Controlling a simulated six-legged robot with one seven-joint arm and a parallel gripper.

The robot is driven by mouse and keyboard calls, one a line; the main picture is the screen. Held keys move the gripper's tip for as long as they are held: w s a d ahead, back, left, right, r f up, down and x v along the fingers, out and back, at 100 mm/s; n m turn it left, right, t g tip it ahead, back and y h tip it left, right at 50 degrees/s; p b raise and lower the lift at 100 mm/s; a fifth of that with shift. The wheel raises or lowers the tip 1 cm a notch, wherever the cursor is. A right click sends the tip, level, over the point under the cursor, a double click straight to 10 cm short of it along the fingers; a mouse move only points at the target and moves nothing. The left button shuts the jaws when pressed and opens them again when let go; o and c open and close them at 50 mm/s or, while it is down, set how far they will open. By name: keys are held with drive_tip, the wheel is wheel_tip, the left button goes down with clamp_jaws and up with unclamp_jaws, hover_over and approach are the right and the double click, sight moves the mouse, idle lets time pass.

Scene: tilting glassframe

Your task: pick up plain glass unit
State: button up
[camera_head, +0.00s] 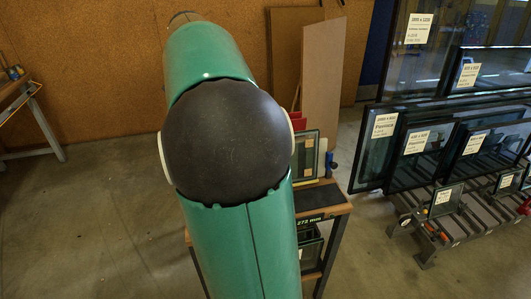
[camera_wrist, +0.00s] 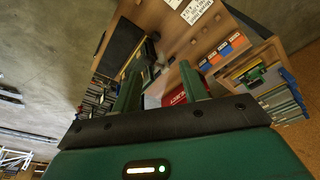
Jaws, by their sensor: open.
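Several dark-framed glass units (camera_head: 414,142) lean in a rack at the right of the head view, with paper labels on them. A smaller glass unit (camera_head: 305,158) stands on the bench, partly hidden by my arm. I cannot tell which one is the plain glass unit. My gripper (camera_wrist: 161,88) shows in the wrist view with its two green fingers apart. No glass unit is between them. In the head view my green arm hides the gripper.
The bench (camera_head: 322,199) stands behind my arm, with a blue clamp-like tool (camera_head: 329,163) near its right side. Brown boards (camera_head: 322,75) lean behind it. The wrist view shows a tilted wooden board (camera_wrist: 178,40) and a red object (camera_wrist: 178,95). Floor (camera_head: 95,220) at left is clear.

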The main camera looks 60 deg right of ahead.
drive_tip(key=s+d+f+m+g, duration=0.25)
drive_tip(key=d+m, duration=0.25)
drive_tip(key=d, duration=0.6)
drive_tip(key=s+d+f+m+g, duration=0.2)
drive_tip(key=s+d+m, duration=0.25)
drive_tip(key=d, duration=0.55)
drive_tip(key=x, duration=0.8)
drive_tip(key=shift+w+d+f, duration=0.1)
drive_tip(key=shift+w+f, duration=0.1)
drive_tip(key=shift+f, duration=0.15)
drive_tip(key=shift+a+x, duration=0.1)
drive_tip(key=shift+x, duration=1.25)
drive_tip(key=shift+a+x, duration=0.15)
drive_tip(key=shift+x, duration=1.15)
drive_tip(key=shift+f, duration=0.35)
clamp_jaws()
drive_tip(key=shift+r, duration=0.1)
